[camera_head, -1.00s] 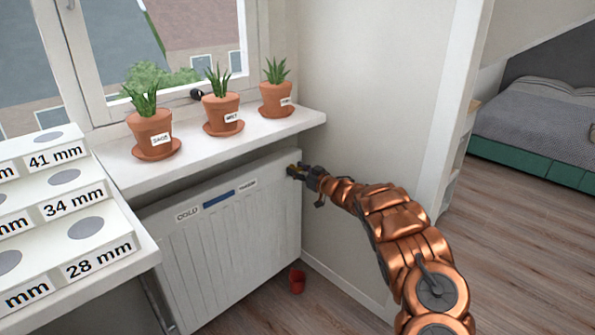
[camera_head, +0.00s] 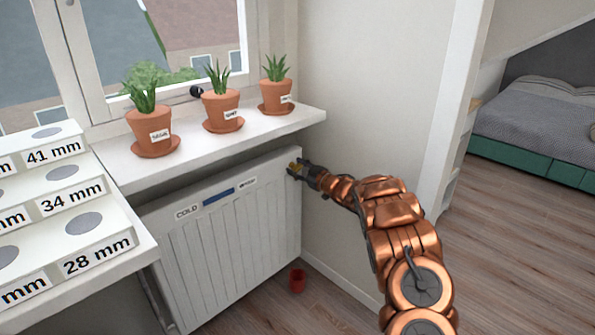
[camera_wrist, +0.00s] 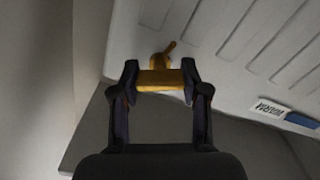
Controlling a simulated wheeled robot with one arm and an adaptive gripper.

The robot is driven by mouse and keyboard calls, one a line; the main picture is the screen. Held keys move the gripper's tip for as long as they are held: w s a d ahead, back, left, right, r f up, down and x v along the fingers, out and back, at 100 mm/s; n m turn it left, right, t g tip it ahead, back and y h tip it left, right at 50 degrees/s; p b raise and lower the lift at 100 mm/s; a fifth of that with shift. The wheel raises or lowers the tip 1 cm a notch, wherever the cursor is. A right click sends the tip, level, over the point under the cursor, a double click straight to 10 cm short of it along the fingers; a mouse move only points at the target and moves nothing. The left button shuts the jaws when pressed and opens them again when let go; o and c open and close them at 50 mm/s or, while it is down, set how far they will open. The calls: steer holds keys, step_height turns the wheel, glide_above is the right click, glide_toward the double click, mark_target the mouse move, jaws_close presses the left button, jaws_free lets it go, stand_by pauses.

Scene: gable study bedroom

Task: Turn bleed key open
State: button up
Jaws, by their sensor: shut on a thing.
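The brass-yellow bleed key (camera_wrist: 160,80) sits between the fingertips of my gripper (camera_wrist: 160,72) in the wrist view, with its shaft towards the radiator panel. In the head view my gripper (camera_head: 297,170) is at the upper right corner of the white radiator (camera_head: 240,245), and only a little of the key shows there. My gripper is shut on the key. The valve behind the key is mostly hidden. The radiator front carries a "COLD" label (camera_head: 187,211), a blue strip (camera_head: 218,197) and a small dark-lettered label (camera_head: 247,183).
A windowsill (camera_head: 230,140) with several potted plants (camera_head: 222,110) overhangs the radiator. A red cup (camera_head: 297,280) stands on the floor below the corner. A stepped white stand with size labels (camera_head: 65,220) is at the left. Open floor (camera_head: 500,250) lies to the right.

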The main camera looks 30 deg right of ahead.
steer(key=n+b, duration=0.1)
steer(key=n, duration=0.1)
steer(key=n+b, duration=0.3)
steer(key=n, duration=0.1)
steer(key=shift+a+f+n, duration=0.1)
steer(key=shift+f+n, duration=0.15)
steer(key=shift+n, duration=0.05)
steer(key=n+b, duration=0.4)
steer(key=shift+n+b, duration=0.3)
steer(key=shift+n, duration=0.1)
steer(key=shift+n+b, duration=0.6)
steer(key=shift+n, duration=0.2)
steer(key=shift+r, duration=0.1)
steer(key=o, duration=1.2)
steer(key=shift+c, duration=0.2)
